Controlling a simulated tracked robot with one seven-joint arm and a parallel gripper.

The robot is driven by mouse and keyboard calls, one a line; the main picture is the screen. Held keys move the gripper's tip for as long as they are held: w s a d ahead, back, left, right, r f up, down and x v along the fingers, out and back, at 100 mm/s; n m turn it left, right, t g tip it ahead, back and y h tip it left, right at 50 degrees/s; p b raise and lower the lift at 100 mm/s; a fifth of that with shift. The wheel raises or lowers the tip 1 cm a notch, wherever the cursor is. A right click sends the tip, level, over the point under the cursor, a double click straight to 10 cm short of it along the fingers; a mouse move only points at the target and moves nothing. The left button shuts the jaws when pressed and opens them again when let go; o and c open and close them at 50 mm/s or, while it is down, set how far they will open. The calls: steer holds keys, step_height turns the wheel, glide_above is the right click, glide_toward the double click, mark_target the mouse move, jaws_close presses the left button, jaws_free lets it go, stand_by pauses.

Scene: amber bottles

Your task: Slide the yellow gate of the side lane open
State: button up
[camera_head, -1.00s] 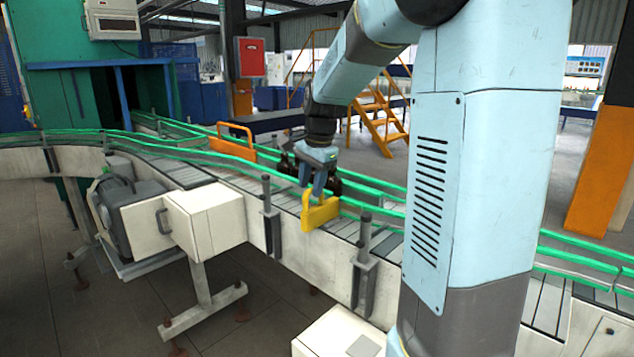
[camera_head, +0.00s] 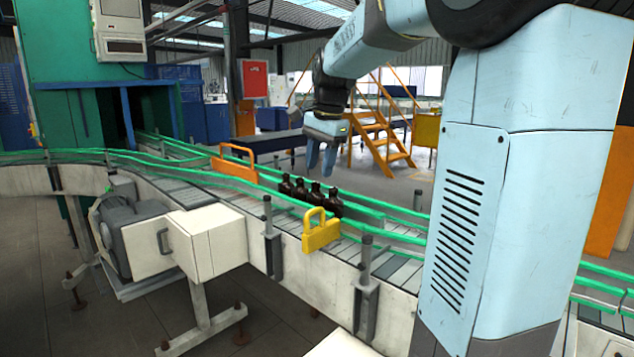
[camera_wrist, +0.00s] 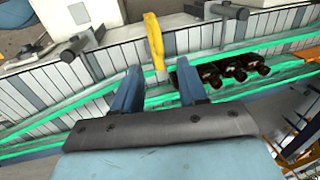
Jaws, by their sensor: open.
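The yellow gate (camera_head: 321,233) stands at the near side of the conveyor lane, with its handle loop upright, in the head view. It also shows in the wrist view (camera_wrist: 155,45), beyond and between the fingers. My gripper (camera_head: 320,168) is raised above the lane, apart from the gate, with its fingers pointing down.
An orange gate (camera_head: 237,160) stands farther up the lane at the left. Green guide rails (camera_head: 190,172) run along the conveyor. Grey posts (camera_head: 365,265) rise on its near side. A white motor box (camera_head: 205,240) juts out at the front left.

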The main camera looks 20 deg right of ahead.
steer(key=shift+s+d+r, duration=0.1)
steer(key=shift+s+r, duration=0.05)
steer(key=shift+r, duration=0.95)
steer(key=s+a+f+n+t, duration=0.1)
steer(key=s+f+n, duration=0.2)
steer(key=s, duration=0.5)
steer(key=s+a+f+n+t, duration=0.1)
steer(key=s+a+f+n, duration=0.1)
steer(key=s+n, duration=0.3)
steer(key=s+a+f+n+t+h, duration=0.1)
steer(key=s+f+n, duration=0.4)
steer(key=s, duration=0.6)
steer(key=shift+a+t, duration=0.3)
steer(key=shift+a, duration=0.3)
